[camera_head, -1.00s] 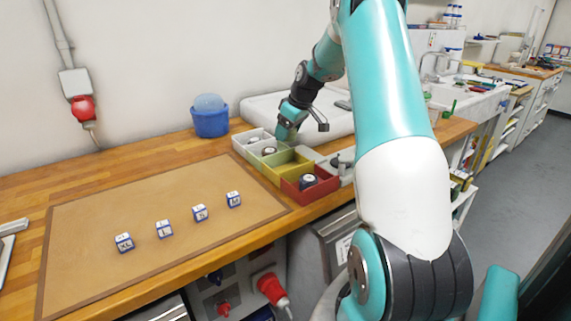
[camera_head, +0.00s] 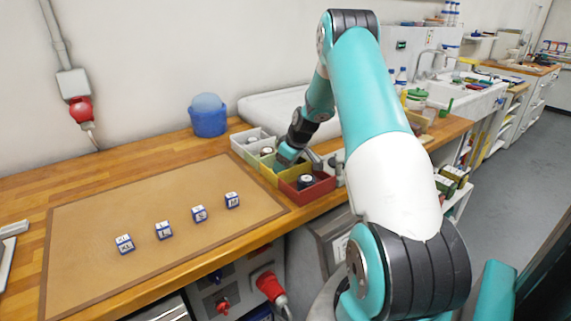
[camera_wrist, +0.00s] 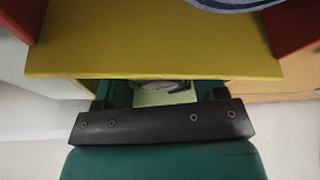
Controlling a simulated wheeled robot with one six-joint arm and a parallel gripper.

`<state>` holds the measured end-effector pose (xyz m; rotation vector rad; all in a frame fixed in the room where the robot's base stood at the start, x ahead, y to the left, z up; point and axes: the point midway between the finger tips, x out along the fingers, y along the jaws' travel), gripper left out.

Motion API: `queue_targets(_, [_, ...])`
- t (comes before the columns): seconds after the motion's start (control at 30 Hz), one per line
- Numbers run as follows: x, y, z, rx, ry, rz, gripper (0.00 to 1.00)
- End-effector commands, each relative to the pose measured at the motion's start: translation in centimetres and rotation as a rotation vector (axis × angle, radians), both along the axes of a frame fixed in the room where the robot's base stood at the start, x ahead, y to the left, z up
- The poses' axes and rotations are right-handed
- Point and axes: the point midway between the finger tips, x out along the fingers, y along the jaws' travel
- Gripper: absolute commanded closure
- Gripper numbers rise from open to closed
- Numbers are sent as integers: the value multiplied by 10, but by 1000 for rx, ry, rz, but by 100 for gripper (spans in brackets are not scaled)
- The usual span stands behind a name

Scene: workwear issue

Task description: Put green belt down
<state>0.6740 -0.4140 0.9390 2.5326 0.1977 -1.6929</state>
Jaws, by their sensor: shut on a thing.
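My gripper (camera_head: 286,158) is over the yellow bin (camera_head: 269,174) in the head view, low near its rim. In the wrist view, my gripper (camera_wrist: 163,95) is shut on a small pale green piece, which looks like the green belt (camera_wrist: 165,98), with a greyish rounded part beside it. Most of the belt is hidden by the fingers and by the yellow wall, and the head view does not show it. I cannot tell whether the belt touches the bin floor.
A red bin (camera_head: 322,188) with a dark rolled item (camera_head: 305,181) adjoins the yellow one. A pale green bin (camera_head: 252,160) and a light grey bin (camera_head: 238,145) stand behind. Several size-lettered blocks stand on the brown mat (camera_head: 110,205). A blue tub (camera_head: 208,121) stands at the back.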

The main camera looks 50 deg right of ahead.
Motion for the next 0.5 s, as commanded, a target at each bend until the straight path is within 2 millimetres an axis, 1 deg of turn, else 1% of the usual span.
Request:
queue_targets(0.07, [0, 0, -3, 0, 0, 0, 66])
queue_targets(0.1, [0, 0, -3, 0, 0, 0, 31])
queue_targets(0.2, [0, 0, -2, 0, 0, 0, 10])
queue_targets(0.5, [0, 0, 1, 0, 0, 0, 10])
